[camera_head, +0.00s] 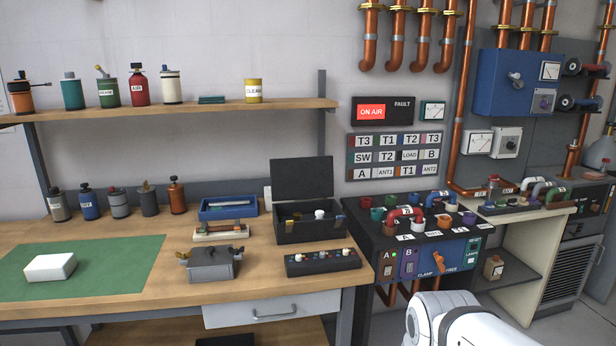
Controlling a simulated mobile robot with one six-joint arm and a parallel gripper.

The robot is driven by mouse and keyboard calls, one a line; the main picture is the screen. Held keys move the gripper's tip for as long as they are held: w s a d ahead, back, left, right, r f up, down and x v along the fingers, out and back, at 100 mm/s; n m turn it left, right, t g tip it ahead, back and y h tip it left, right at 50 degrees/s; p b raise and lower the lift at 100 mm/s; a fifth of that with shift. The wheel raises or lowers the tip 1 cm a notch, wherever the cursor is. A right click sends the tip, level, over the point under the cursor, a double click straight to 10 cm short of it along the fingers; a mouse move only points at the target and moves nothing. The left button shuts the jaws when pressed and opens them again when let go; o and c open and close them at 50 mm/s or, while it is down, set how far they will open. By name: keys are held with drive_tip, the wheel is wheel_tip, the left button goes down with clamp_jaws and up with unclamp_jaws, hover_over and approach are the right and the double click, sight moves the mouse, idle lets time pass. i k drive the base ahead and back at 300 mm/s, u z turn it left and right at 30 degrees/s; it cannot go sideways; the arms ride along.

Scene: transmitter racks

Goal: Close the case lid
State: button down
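A black case (308,232) stands on the wooden workbench, near its right end. Its lid (302,178) is open and stands upright at the back. A small white knob-like item (319,214) shows inside the case, and the rest of the inside is dark. Brass-coloured latches seem to show on the case's front and right side. A white rounded part of my arm shows at the bottom edge, right of the bench. My gripper is not in view.
A black knob strip (323,262) lies in front of the case. A shelf (180,108) with bottles hangs above.

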sight(291, 179)
drive_tip(key=u, duration=0.9)
drive_tip(key=k, duration=0.1)
drive_tip(key=z, duration=1.85)
drive_tip(key=i, duration=2.75)
drive_tip(key=u, duration=1.1)
drive_tip(key=i, duration=0.45)
drive_tip(key=u, duration=0.4)
